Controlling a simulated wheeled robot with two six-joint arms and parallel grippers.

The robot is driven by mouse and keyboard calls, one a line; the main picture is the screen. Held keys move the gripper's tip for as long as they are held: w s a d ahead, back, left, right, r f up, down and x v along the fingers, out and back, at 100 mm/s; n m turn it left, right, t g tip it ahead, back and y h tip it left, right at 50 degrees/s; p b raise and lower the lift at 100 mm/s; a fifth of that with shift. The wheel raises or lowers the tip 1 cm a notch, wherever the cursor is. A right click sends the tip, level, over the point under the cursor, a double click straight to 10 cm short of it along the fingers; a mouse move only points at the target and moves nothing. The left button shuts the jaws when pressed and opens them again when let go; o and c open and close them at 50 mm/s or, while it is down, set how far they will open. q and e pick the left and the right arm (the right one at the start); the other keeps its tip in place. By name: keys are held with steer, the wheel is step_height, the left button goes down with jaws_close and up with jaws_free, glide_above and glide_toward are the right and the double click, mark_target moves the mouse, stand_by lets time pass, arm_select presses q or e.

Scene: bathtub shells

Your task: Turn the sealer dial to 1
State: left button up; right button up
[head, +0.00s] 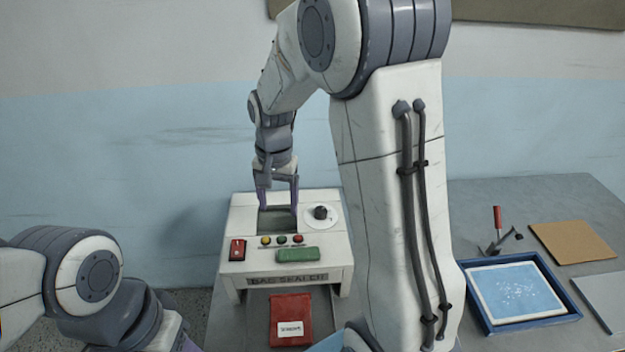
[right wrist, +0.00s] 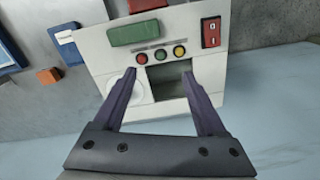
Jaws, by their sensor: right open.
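The bag sealer (head: 240,215) is a white box with a dark recess, three coloured buttons, a green bar and a red switch. Its dial (head: 321,212) is a black knob on a white disc, right of the recess in the head view. The number it points to is too small to read. My right gripper (head: 278,207) is open and empty above the recess, to the left of the dial. In the right wrist view the gripper (right wrist: 162,100) spans the recess; its left finger covers part of the white dial disc (right wrist: 116,88), and the knob is hidden. My left gripper is out of view.
A red pouch (head: 290,305) with a white label lies in front of the sealer. A blue tray (head: 573,312), a red-handled tool (head: 497,220) and a brown board (head: 573,243) lie on the table at the right. My right arm crosses the middle of the head view.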

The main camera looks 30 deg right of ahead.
mark_target(320, 210)
steer(key=w+d+m+p, duration=0.3)
steer(key=d+m, duration=0.3)
steer(key=d, duration=0.7)
arm_select(q)
step_height(320, 210, up, 7)
steer(key=p, duration=0.2)
arm_select(e)
step_height(320, 210, down, 11)
steer(key=shift+w+a+r, duration=0.1)
steer(key=shift+w, duration=0.05)
arm_select(q)
steer(key=shift+s, duration=0.1)
arm_select(e)
jaws_close()
